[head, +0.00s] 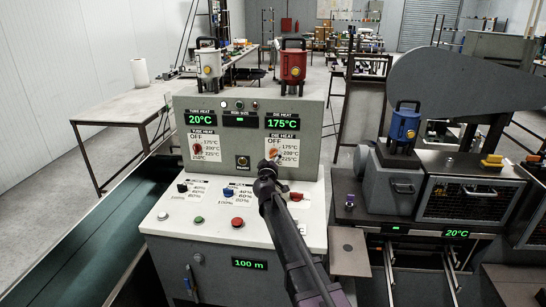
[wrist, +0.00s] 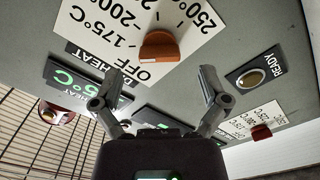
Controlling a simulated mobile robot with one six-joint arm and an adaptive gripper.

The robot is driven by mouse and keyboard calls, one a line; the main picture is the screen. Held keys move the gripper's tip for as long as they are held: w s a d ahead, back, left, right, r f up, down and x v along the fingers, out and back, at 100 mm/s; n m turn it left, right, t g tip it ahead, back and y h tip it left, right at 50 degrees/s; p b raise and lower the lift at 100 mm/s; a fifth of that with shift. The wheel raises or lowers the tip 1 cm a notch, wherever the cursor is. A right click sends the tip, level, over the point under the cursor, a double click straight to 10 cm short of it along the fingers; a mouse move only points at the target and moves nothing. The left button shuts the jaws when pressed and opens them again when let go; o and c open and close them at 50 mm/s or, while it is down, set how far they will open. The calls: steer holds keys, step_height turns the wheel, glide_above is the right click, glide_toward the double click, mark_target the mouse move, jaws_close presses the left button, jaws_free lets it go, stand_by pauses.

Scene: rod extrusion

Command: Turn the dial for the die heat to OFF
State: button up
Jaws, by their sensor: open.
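The die heat dial (head: 273,153) is an orange-red knob on a white scale plate, on the upright grey panel. The DIE HEAT display (head: 282,123) above it reads 175°C in green. In the wrist view the dial (wrist: 159,45) sits beyond my gripper, near the printed OFF and 175°C. I cannot tell which mark it points to. My gripper (wrist: 161,71) is open and empty, one finger to each side of the dial in the picture, apparently short of it. In the head view my gripper (head: 268,164) partly covers the lower scale.
A tube heat dial (head: 197,148) and its 20°C display are left on the same panel. A READY lamp (wrist: 251,79) is close to the right finger in the wrist view. Below, the sloped desk carries several knobs and buttons, including a red button (head: 237,222).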

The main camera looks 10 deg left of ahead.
mark_target(273, 156)
steer(key=shift+w, duration=1.55)
steer(key=c, duration=1.2)
